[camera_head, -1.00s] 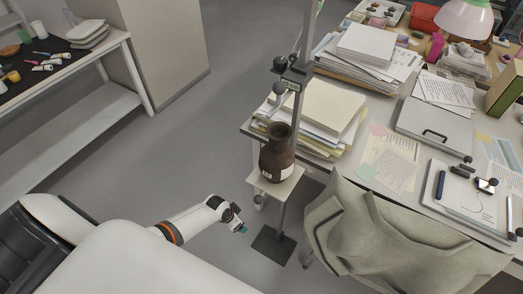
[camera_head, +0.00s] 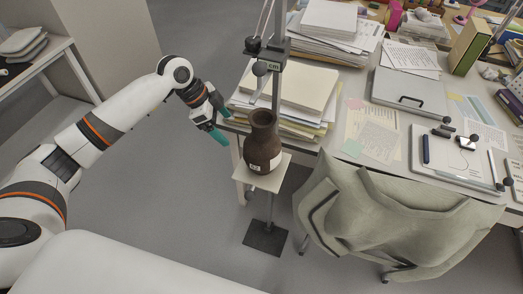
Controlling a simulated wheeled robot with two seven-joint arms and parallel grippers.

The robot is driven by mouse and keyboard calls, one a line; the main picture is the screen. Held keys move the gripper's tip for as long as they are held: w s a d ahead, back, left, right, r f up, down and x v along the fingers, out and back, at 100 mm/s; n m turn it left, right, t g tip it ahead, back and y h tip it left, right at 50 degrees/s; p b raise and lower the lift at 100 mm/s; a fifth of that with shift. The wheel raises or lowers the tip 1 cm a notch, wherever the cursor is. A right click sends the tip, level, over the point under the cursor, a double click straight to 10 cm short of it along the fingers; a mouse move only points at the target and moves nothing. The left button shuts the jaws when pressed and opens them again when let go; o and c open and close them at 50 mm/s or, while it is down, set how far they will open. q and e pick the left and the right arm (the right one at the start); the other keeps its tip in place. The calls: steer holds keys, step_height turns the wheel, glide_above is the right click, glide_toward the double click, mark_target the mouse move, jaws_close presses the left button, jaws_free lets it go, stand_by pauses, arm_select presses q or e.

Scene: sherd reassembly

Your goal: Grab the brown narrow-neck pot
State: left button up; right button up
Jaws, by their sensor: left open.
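The brown narrow-neck pot (camera_head: 262,146) stands upright on a small pale square platform (camera_head: 269,181) fixed to a metal measuring stand. It has a dark rim opening and white labels low on its body. My left gripper (camera_head: 222,138), with teal fingertips, is open and empty. In the picture it is just left of the pot, at about the height of its neck, with a gap between them. My right gripper is not in view.
The stand's post (camera_head: 279,75) rises right behind the pot. Stacks of paper (camera_head: 292,95) lie on the desk close behind it. A chair with a grey-green cover (camera_head: 385,215) stands to the right. Open floor lies left of the stand.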

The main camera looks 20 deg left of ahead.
mark_target(262, 124)
arm_select(q)
steer(key=d+r, duration=0.1)
steer(key=d, duration=0.1)
steer(key=s+d+r+m+p, duration=0.1)
steer(key=d+r, duration=0.1)
steer(key=s+d+r+m+g, duration=0.1)
steer(key=d, duration=0.1)
steer(key=shift+d+r, duration=0.15)
steer(key=shift+r, duration=0.1)
steer(key=d, duration=0.2)
steer(key=d+p, duration=0.1)
steer(key=d, duration=0.1)
steer(key=w+d+p, duration=0.1)
steer(key=d, duration=0.1)
steer(key=shift+f, duration=0.4)
steer(key=shift+d+f, duration=0.1)
steer(key=shift+f, duration=0.15)
jaws_close()
